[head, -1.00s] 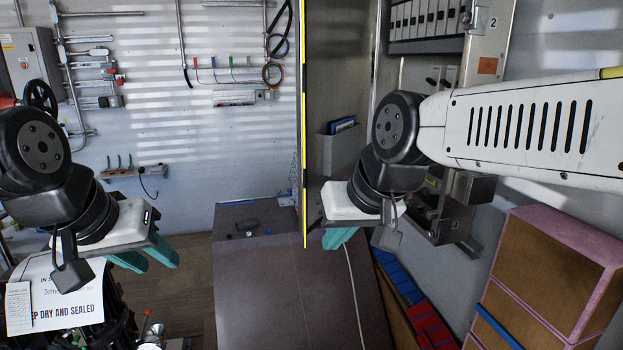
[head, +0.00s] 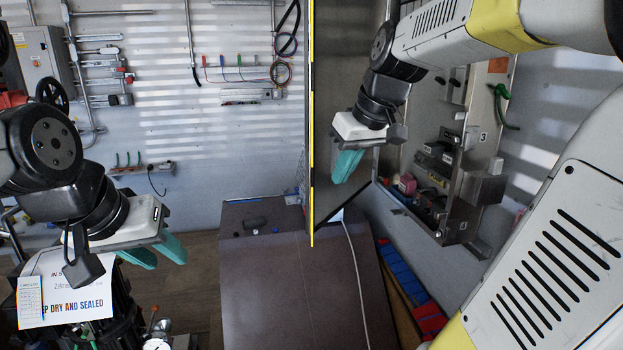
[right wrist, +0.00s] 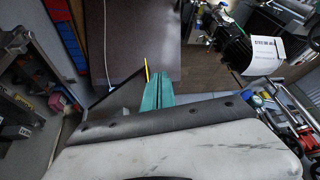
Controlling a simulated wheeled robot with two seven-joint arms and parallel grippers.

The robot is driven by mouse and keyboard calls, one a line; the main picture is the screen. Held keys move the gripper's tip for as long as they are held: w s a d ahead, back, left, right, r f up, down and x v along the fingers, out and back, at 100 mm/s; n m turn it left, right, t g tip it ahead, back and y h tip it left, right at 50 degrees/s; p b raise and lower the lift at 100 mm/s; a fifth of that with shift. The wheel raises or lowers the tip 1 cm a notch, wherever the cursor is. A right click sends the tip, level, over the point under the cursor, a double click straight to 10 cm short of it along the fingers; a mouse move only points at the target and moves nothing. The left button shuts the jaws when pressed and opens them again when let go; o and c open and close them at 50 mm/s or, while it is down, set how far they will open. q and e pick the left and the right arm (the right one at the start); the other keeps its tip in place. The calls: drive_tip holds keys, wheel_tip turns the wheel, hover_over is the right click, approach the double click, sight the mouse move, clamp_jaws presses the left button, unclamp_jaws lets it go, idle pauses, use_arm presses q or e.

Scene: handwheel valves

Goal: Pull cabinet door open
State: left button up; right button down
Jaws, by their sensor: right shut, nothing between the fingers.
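The cabinet door (head: 340,195) stands open, a grey metal panel with a yellow front edge, seen nearly edge-on in the head view. The cabinet (head: 440,180) behind it on the right shows its inside. My right gripper (head: 346,166) is shut and empty, its teal fingers on the inner side of the door; I cannot tell whether they touch it. In the right wrist view the fingers (right wrist: 157,92) lie together beside the yellow-edged door (right wrist: 118,97). My left gripper (head: 157,251) is open and empty at the left, away from the door. The door's handle is not visible.
A dark brown flat surface (head: 270,285) lies below the door, with a pale cable across it. Blue and red bins (head: 405,280) stand to its right. A paper sign (head: 65,295) and machinery are below my left gripper. Free floor shows at left centre.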

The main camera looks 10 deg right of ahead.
drive_tip(key=w+d+n+g, duration=0.1)
drive_tip(key=w+d+n, duration=0.25)
drive_tip(key=w, duration=0.65)
drive_tip(key=n, duration=0.2)
approach(320, 188)
drive_tip(key=s+d+r, duration=0.4)
drive_tip(key=d, duration=0.1)
drive_tip(key=shift+g+y, duration=0.3)
drive_tip(key=shift+g, duration=0.1)
drive_tip(key=w+a+f, duration=0.1)
drive_tip(key=w+f, duration=0.1)
drive_tip(key=f, duration=0.1)
drive_tip(key=w+a+f, duration=0.1)
drive_tip(key=a+f, duration=0.1)
drive_tip(key=f, duration=0.1)
drive_tip(key=w+a+f, duration=0.2)
drive_tip(key=f, duration=0.1)
drive_tip(key=shift+w+a+f, duration=0.2)
drive_tip(key=shift+w+a, duration=0.05)
drive_tip(key=shift+w, duration=0.05)
drive_tip(key=shift+w+a+m, duration=0.25)
drive_tip(key=shift+a, duration=0.05)
drive_tip(key=w+a+m+t+h, duration=0.1)
drive_tip(key=w+a+m, duration=0.3)
drive_tip(key=w+a, duration=0.6)
drive_tip(key=w, duration=0.3)
drive_tip(key=shift+a, duration=0.15)
